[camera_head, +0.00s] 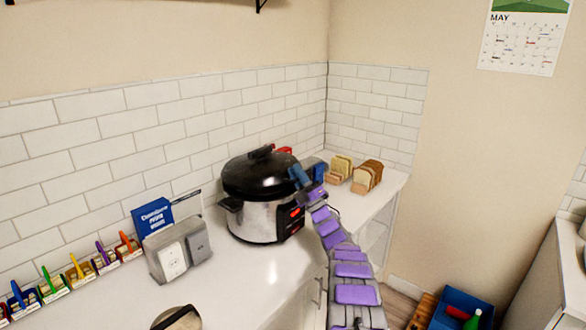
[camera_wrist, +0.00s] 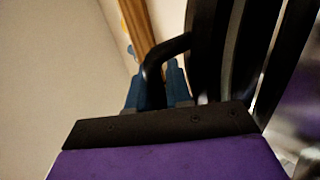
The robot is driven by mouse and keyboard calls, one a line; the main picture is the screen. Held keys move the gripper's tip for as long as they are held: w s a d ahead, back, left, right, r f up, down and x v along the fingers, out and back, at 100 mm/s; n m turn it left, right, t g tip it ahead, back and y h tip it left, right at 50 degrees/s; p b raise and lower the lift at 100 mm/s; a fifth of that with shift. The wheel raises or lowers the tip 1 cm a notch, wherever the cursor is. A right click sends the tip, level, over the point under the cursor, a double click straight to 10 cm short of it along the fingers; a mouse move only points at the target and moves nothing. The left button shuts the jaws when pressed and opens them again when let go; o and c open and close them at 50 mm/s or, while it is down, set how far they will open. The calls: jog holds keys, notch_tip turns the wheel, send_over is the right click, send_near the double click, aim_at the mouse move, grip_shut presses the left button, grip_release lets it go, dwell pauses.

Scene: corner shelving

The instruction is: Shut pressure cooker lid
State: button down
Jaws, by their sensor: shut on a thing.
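The pressure cooker (camera_head: 256,222) stands on the white counter, a steel pot with a dark front panel and red lights. Its black domed lid (camera_head: 250,178) lies over the pot's top; I cannot tell whether it is fully seated or locked. My gripper (camera_head: 308,172) is at the right side of the lid, at the end of my purple arm. In the wrist view, its blue fingers (camera_wrist: 156,88) are shut on a curved black handle (camera_wrist: 172,48), which joins the dark lid edge (camera_wrist: 207,50). The handle is hidden behind the fingers in the head view.
Bread slices in holders (camera_head: 367,177) stand right of the cooker. A grey toaster-like box (camera_head: 178,252) and a blue box (camera_head: 152,216) stand left. Small coloured racks (camera_head: 78,273) line the wall. Clear counter lies in front (camera_head: 235,280). Tiled walls close the corner.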

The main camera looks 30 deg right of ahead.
jog(key=shift+s+d+f, duration=0.15)
jog(key=shift+s+f, duration=0.05)
jog(key=shift+f, duration=0.45)
jog(key=shift+s+d+f, duration=0.1)
jog(key=shift+s+f, duration=0.05)
jog(key=shift+f, duration=0.6)
jog(key=c, duration=1.1)
grip_release()
jog(key=shift+s, duration=0.1)
jog(key=p+v, duration=0.3)
jog(key=v, duration=1.4)
jog(key=shift+s+d+f, duration=0.1)
jog(key=shift+d+f, duration=0.05)
jog(key=shift+f, duration=0.1)
